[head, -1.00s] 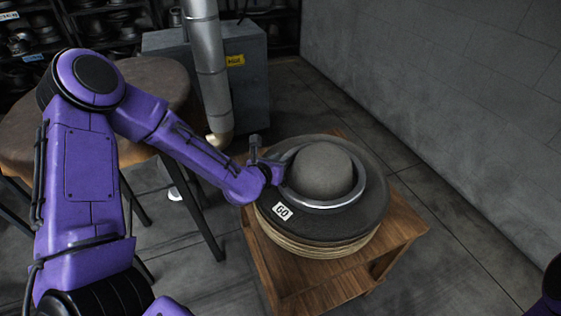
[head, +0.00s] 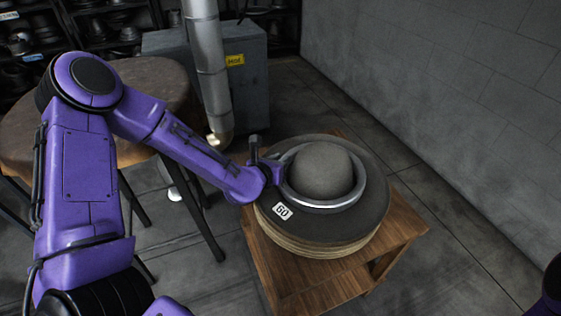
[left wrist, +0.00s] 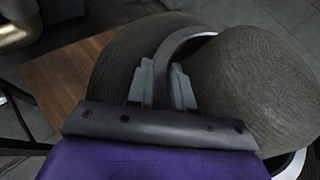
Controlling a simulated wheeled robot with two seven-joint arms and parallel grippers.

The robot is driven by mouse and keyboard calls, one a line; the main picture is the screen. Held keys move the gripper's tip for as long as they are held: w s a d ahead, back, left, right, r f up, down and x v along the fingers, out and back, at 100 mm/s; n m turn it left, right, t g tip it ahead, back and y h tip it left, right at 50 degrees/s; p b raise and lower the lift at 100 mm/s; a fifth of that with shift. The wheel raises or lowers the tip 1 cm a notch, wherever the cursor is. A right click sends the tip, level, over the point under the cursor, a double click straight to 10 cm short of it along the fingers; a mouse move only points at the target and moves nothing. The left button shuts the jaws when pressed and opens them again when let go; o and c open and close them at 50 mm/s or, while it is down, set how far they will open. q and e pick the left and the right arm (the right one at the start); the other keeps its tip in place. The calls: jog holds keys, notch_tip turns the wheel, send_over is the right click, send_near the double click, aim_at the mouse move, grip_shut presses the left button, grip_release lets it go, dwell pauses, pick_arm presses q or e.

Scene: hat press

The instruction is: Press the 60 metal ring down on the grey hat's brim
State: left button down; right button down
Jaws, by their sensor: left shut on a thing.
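The grey hat stands crown up, with a rounded crown (head: 320,172) and a wide flat brim (head: 376,185). The metal ring (head: 330,205) lies around the crown, over the brim. I cannot tell whether it touches the brim all the way round. A white label (head: 282,211) reading 60 or GO shows at the front left. My left gripper (head: 281,172) is shut on the ring's left side. In the left wrist view the gripper fingers (left wrist: 163,88) straddle the ring's band (left wrist: 182,42), beside the crown (left wrist: 258,85). My right gripper is out of view.
The hat sits on a stack of pale round layers (head: 310,247) on a wooden stand (head: 405,232). A round brown table (head: 150,80) stands at the left. A metal pipe (head: 208,60) and a grey cabinet (head: 250,85) are behind. Floor is clear at right.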

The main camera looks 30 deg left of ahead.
pick_arm(q)
jog(key=shift+r, duration=0.1)
jog(key=shift+r+p, duration=0.3)
jog(key=shift+p, duration=0.15)
notch_tip(320, 180, up, 13)
jog(key=p, duration=1)
jog(key=shift+p, duration=0.35)
jog(key=shift+f, duration=0.1)
